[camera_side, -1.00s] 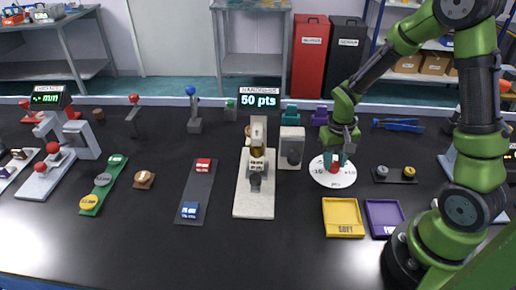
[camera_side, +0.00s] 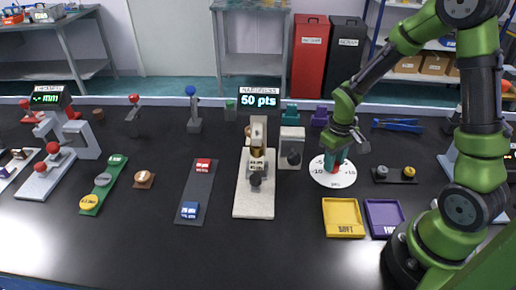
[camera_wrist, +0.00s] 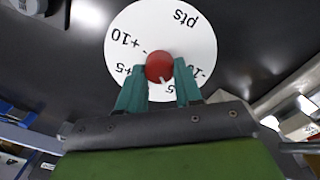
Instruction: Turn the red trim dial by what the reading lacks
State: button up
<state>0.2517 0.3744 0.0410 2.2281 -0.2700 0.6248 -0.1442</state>
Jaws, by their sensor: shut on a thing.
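The red trim dial (camera_wrist: 160,64) is a round red knob at the centre of a white disc (camera_side: 321,178) marked with plus and minus 5 and 10 and "pts". My gripper (camera_wrist: 160,72) is shut on the knob, with a teal finger on each side of it. In the side view my gripper (camera_side: 335,163) stands over the disc and hides much of the knob. A pale mark on the knob points to the near side in the wrist view; its exact scale value is hard to tell. The hardness display (camera_side: 259,101) reads 50 pts.
The hardness tester (camera_side: 255,195) stands left of the dial, with a grey block (camera_side: 291,150) between. A yellow SOFT tray (camera_side: 343,220) and a purple tray (camera_side: 384,217) lie in front. A dark holder (camera_side: 394,175) with two round pieces is to the right.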

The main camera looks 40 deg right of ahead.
jog(key=o, duration=1)
jog(key=shift+o, duration=0.2)
notch_tip(320, 180, up, 17)
jog(key=shift+a, duration=0.35)
jog(key=s+a+r+m+t+y, duration=0.2)
jog(key=s+a+r+t, duration=0.4)
jog(key=a, duration=0.4)
jog(key=shift+s+a+t, duration=0.15)
jog(key=shift+s+t, duration=0.45)
jog(key=shift+s, duration=0.3)
